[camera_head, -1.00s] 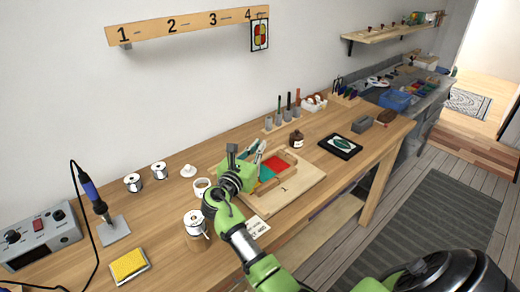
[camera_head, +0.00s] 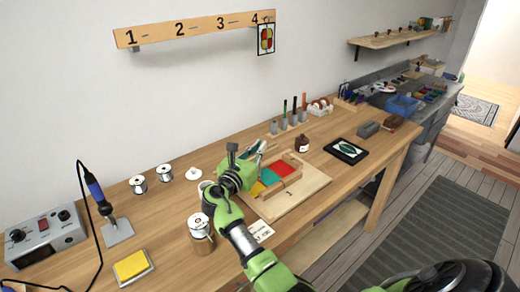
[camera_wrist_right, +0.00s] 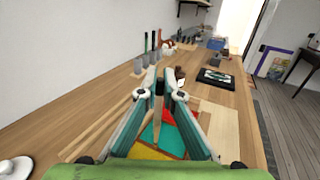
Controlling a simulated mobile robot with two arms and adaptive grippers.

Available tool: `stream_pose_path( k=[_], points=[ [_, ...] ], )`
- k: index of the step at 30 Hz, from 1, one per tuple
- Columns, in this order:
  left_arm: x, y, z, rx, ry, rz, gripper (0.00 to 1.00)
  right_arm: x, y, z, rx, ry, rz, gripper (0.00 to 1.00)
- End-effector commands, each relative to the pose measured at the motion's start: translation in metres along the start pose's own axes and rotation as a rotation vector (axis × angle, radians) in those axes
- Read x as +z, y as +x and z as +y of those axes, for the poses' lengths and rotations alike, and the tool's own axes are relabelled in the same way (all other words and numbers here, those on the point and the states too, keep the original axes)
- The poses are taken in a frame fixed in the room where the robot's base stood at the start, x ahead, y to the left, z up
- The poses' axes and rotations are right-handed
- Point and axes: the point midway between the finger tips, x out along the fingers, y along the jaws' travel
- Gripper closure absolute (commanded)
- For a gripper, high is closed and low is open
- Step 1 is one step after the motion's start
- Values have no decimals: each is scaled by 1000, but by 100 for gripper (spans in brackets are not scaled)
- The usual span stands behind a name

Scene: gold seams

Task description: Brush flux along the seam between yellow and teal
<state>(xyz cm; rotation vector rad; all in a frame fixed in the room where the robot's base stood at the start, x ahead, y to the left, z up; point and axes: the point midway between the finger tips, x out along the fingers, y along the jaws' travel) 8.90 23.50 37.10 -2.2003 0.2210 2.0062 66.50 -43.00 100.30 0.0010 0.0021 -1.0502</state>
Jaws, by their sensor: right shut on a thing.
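My right gripper (camera_head: 257,152) is over the left end of a wooden board (camera_head: 312,186) on the bench. In the right wrist view its two fingers (camera_wrist_right: 160,84) are shut on a thin brown stick, seemingly the brush (camera_wrist_right: 159,97); its tip is hard to make out. Below it are a yellow glass piece (camera_head: 257,188), a teal piece (camera_head: 270,177) and a red piece (camera_head: 284,168) inside a wooden frame. The fingers partly hide the yellow and teal seam, and I cannot tell whether the brush touches it. A brown bottle (camera_head: 302,144) stands behind the board. My left gripper is not in view.
A yellow sponge (camera_head: 130,265) and a soldering iron (camera_head: 98,195) are at the left. Upright tools (camera_head: 294,111) stand at the back. A dark framed picture (camera_head: 346,150) lies to the right.

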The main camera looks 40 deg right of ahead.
Motion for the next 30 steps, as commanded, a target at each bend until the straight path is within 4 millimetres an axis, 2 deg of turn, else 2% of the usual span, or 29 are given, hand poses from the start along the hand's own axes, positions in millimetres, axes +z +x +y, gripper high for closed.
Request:
stream_pose_path(
  k=[30],
  points=[
    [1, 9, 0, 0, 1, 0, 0, 1, 12, 26, 1, 0, 1, 100]
  ],
)
